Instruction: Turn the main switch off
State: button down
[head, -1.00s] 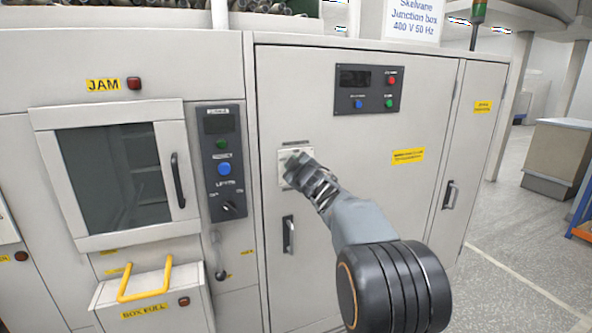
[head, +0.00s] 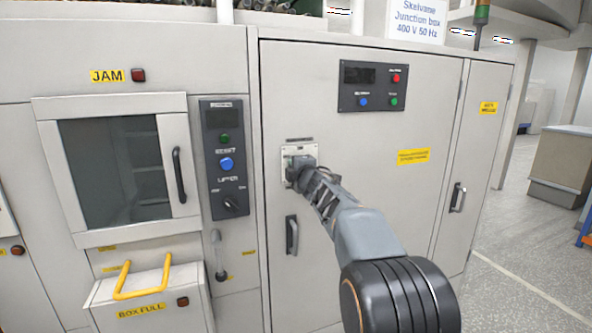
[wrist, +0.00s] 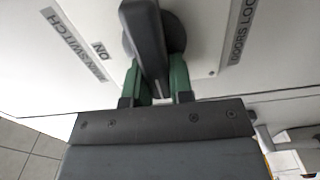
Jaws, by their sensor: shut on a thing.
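The main switch (wrist: 148,40) is a dark rotary handle on a round base, seen close in the wrist view. A label reading partly "...N SWITCH" and a small "ON" plate lie to its left. My gripper (wrist: 157,85) has its green fingers on both sides of the handle, shut on it. In the head view, my gripper (head: 300,172) is at the pale switch plate (head: 289,151) on the grey cabinet door and hides most of the switch. Which way the handle points cannot be told from the head view.
A control panel (head: 371,87) sits above the switch and a black door handle (head: 291,235) is just below it. Left are a button panel (head: 225,190), a windowed door and a yellow-handled box (head: 142,300). Open floor lies to the right.

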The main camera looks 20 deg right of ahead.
jog(key=shift+n, duration=0.3)
jog(key=c, duration=1)
grip_release()
jog(key=shift+f, duration=0.1)
jog(key=s+b, duration=0.1)
jog(key=s, duration=1.2)
jog(key=shift+s, duration=0.4)
